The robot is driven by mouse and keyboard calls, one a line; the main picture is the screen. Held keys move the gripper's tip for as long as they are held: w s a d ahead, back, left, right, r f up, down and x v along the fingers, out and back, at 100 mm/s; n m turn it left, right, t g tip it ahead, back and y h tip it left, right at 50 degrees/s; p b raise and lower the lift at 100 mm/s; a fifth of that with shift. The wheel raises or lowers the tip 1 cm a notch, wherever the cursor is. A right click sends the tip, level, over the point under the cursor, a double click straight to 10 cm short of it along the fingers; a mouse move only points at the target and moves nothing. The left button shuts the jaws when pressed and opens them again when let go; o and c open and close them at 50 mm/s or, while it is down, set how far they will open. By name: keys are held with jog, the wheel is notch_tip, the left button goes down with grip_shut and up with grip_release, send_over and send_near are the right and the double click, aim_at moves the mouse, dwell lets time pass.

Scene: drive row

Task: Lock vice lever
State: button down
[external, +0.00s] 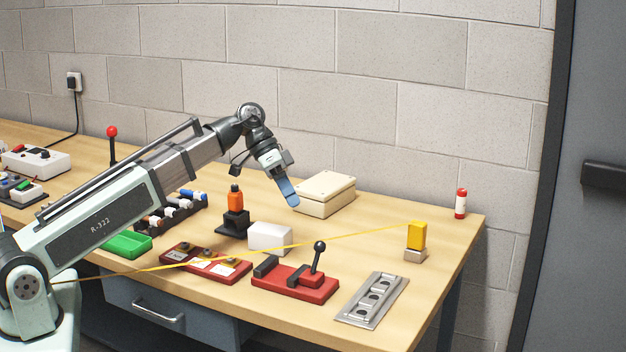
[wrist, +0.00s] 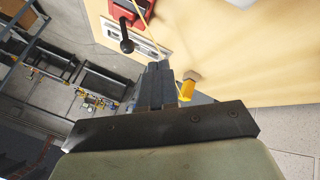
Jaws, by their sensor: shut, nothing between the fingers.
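The vice (external: 293,283) is a red base with dark jaws, near the front edge of the bench. Its lever (external: 317,256) has a black ball knob and stands up, tilted slightly right. My gripper (external: 289,196) is above the bench, behind and above the vice, apart from it, with its blue fingers shut and empty. In the wrist view my shut gripper (wrist: 160,66) points toward the bench edge. The lever's black knob (wrist: 127,46) is up and left of the fingertips there, and part of the red vice (wrist: 128,10) shows at the top.
A yellow cord runs above the vice to a yellow block (external: 416,236). A metal plate (external: 372,299) lies right of the vice. A white block (external: 269,237) stands behind it. A beige box (external: 325,194) sits at the back, and an orange bottle (external: 235,195) stands left of my gripper.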

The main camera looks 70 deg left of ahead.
aim_at(317, 258)
jog(key=w+d+f, duration=0.2)
jog(key=d+f, duration=0.4)
jog(key=d, duration=0.2)
jog(key=shift+w, duration=0.35)
jog(key=shift+s+d+r+y, duration=0.15)
jog(key=shift+r+y, duration=0.05)
jog(key=shift+y, duration=0.1)
